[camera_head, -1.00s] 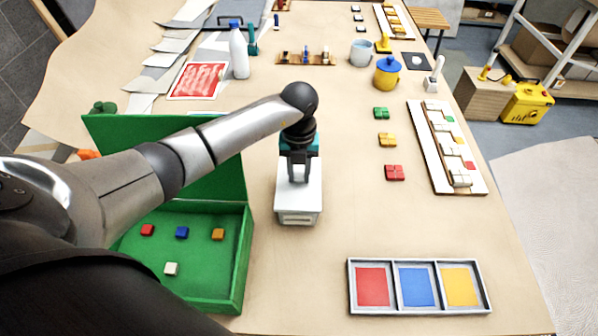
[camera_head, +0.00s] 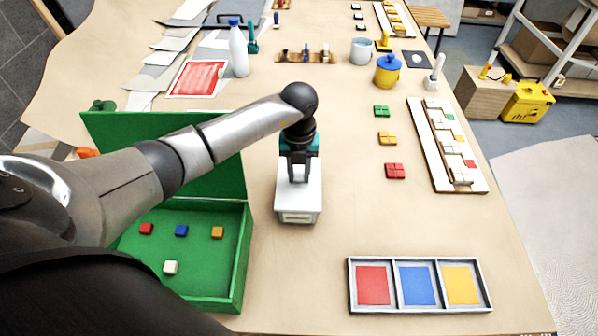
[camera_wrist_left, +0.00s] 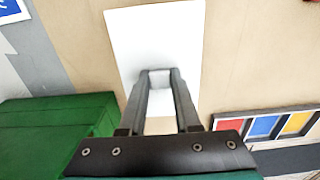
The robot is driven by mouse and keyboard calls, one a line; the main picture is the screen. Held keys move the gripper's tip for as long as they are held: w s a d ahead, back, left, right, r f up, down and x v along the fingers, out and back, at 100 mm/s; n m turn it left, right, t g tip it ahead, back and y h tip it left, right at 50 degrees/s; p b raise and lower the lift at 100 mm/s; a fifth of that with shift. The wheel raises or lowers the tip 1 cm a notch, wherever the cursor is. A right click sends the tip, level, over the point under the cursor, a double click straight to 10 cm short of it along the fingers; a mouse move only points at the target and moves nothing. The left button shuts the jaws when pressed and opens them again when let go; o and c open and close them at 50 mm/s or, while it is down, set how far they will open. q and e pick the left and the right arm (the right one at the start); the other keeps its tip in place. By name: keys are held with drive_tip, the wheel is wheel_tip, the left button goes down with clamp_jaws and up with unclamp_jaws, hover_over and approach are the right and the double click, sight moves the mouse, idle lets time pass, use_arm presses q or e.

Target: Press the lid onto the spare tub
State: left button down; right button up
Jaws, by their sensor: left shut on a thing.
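The spare tub (camera_head: 297,217) is a small white box with a label on its front, standing on the table right of the green box. Its flat white lid (camera_head: 311,195) lies over the top, and I cannot tell whether it is fully seated. My left gripper (camera_head: 299,180) points straight down, shut on a small knob in the middle of the lid. In the left wrist view the fingers (camera_wrist_left: 160,78) close on the knob above the white lid (camera_wrist_left: 136,42). The lid hides the tub there. My right gripper is not in view.
An open green box (camera_head: 240,262) with small coloured blocks stands close on the left. A three-part tray (camera_head: 351,287) is at the front right. Coloured tiles (camera_head: 394,171) and a long white panel (camera_head: 419,125) lie right. Table between tub and tiles is clear.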

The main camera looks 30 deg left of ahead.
use_arm(q)
drive_tip(key=c, duration=0.5)
unclamp_jaws()
drive_tip(key=shift+c, duration=0.2)
drive_tip(key=shift+o, duration=0.2)
drive_tip(key=o, duration=0.4)
drive_tip(key=shift+o, duration=0.2)
drive_tip(key=shift+r, duration=0.1)
drive_tip(key=shift+r+p, duration=3.05)
drive_tip(key=shift+r, duration=0.35)
clamp_jaws()
